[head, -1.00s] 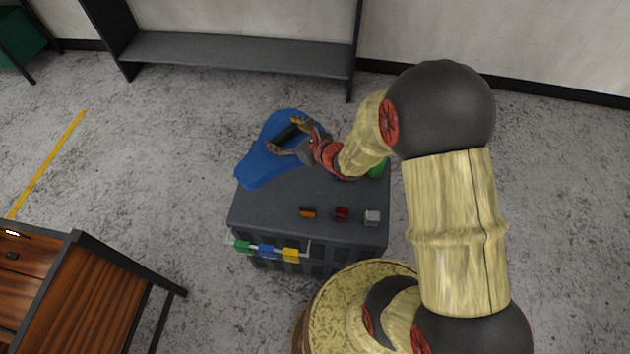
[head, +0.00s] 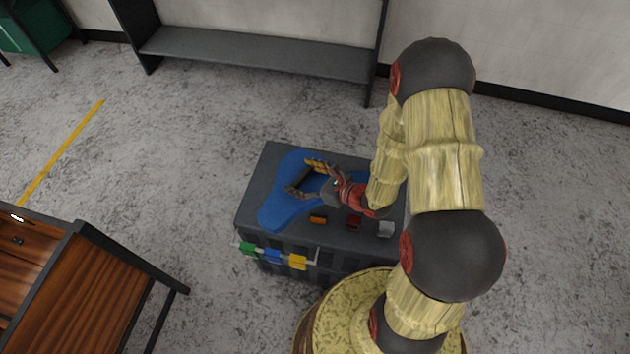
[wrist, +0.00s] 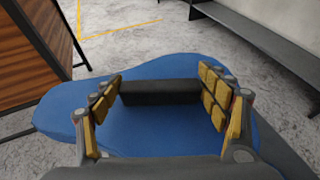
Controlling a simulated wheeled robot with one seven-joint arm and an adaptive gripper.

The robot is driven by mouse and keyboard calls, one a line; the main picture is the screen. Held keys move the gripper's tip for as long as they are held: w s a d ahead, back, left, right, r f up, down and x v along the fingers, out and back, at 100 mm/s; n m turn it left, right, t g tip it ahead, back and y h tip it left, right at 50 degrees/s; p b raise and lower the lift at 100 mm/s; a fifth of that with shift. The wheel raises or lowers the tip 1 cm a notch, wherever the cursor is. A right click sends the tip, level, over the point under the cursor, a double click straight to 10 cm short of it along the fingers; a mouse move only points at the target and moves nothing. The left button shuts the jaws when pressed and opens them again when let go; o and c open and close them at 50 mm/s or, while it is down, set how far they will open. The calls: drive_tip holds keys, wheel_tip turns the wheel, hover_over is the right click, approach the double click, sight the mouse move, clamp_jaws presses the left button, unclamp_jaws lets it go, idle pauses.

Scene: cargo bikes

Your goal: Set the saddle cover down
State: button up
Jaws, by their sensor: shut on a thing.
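The saddle cover (head: 282,208) is a flat blue, rounded piece with a black grip bar on top. It lies over the left part of the dark grey box top (head: 254,205). I cannot tell whether it touches the top. My gripper (head: 303,180) is shut on the cover's black bar. In the wrist view the saddle cover (wrist: 65,105) spreads beneath my gripper (wrist: 160,84), with the bar between the yellow-padded fingers. My arm hides part of the box's right side.
Orange (head: 318,218), dark red (head: 354,222) and grey (head: 386,229) small blocks sit along the box's front, close to the cover. Coloured clips (head: 272,256) hang on the front rail. A wooden cabinet (head: 50,285) stands left, a low shelf (head: 250,54) behind. Floor between is clear.

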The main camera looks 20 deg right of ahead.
sight(301, 162)
drive_tip(key=w+f, duration=0.1)
drive_tip(key=w, duration=0.1)
drive_tip(key=w+d+f+b, duration=0.1)
drive_tip(key=w, duration=0.2)
drive_tip(key=w+d+f+b, duration=0.1)
drive_tip(key=w+f, duration=0.1)
drive_tip(key=shift+w+d, duration=0.2)
drive_tip(key=shift+w, duration=0.05)
drive_tip(key=shift+w+d+f+b, duration=0.25)
drive_tip(key=shift+w+f+b, duration=0.5)
drive_tip(key=shift+f, duration=0.65)
drive_tip(key=shift+w+d+f+b, duration=0.2)
drive_tip(key=shift+w+f+b, duration=0.55)
drive_tip(key=shift+f, duration=0.65)
drive_tip(key=shift+w+d+f+b, duration=0.25)
drive_tip(key=shift+w+f+b, duration=0.5)
drive_tip(key=shift+f, duration=0.65)
drive_tip(key=shift+f, duration=0.2)
drive_tip(key=o, duration=1.2)
drive_tip(key=shift+o, duration=0.2)
drive_tip(key=shift+r, duration=0.1)
